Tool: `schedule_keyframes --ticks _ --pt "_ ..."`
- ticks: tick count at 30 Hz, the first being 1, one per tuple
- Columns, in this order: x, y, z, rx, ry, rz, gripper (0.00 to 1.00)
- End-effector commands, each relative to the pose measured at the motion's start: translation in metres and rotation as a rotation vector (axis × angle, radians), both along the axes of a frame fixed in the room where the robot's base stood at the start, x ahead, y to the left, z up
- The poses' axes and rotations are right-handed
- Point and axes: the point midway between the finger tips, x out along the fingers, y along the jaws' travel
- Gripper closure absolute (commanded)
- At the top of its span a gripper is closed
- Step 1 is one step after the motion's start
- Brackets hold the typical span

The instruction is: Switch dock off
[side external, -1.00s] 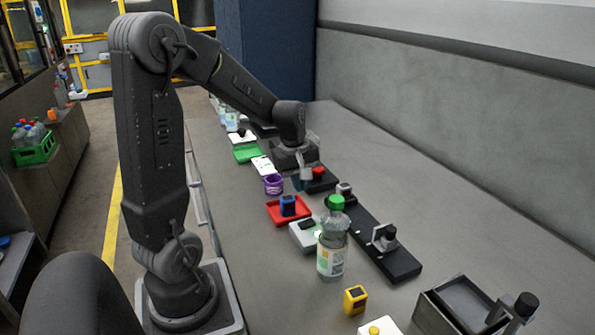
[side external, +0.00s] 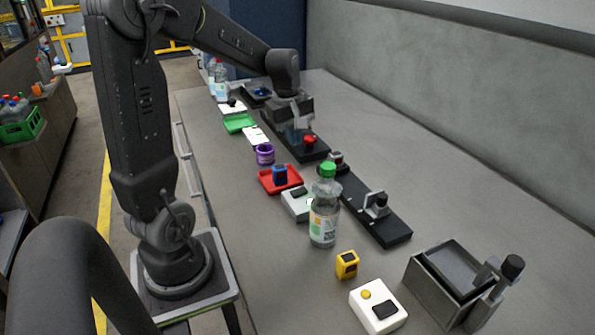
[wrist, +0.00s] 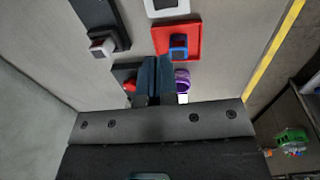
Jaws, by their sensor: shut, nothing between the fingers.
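No label in view marks which thing is the dock. My gripper (side external: 298,130) is shut and empty, over the far part of the bench, beside a red button (side external: 310,140) on a black base (side external: 312,153). In the wrist view my closed fingers (wrist: 153,80) point down; the red button (wrist: 129,86) is just left of them, partly hidden, and a purple ring-shaped cup (wrist: 182,80) is just right. I cannot tell whether the fingers touch anything. A white box (side external: 392,317) with a yellow button and dark panel sits at the near end. A grey-white device (side external: 291,206) stands left of the bottle.
A clear bottle with a green cap (side external: 323,225) stands mid-bench. A long black rail (side external: 385,232) with a clamp lies right of it. A red tray (side external: 265,183) holds a blue block (side external: 280,174). The bench's right side is clear.

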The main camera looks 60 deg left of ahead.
Motion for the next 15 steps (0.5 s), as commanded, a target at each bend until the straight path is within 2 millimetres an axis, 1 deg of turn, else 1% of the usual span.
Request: schedule_keyframes --ticks 4,8,11,15 --pt "0.0 0.0 -0.002 0.0 0.0 0.0 1.0" --pt "0.001 0.0 -0.014 -0.002 0.002 0.0 1.0" --pt "0.003 0.0 -0.031 -0.003 0.004 0.0 1.0" --pt "0.006 0.0 -0.06 -0.003 0.005 0.0 1.0"
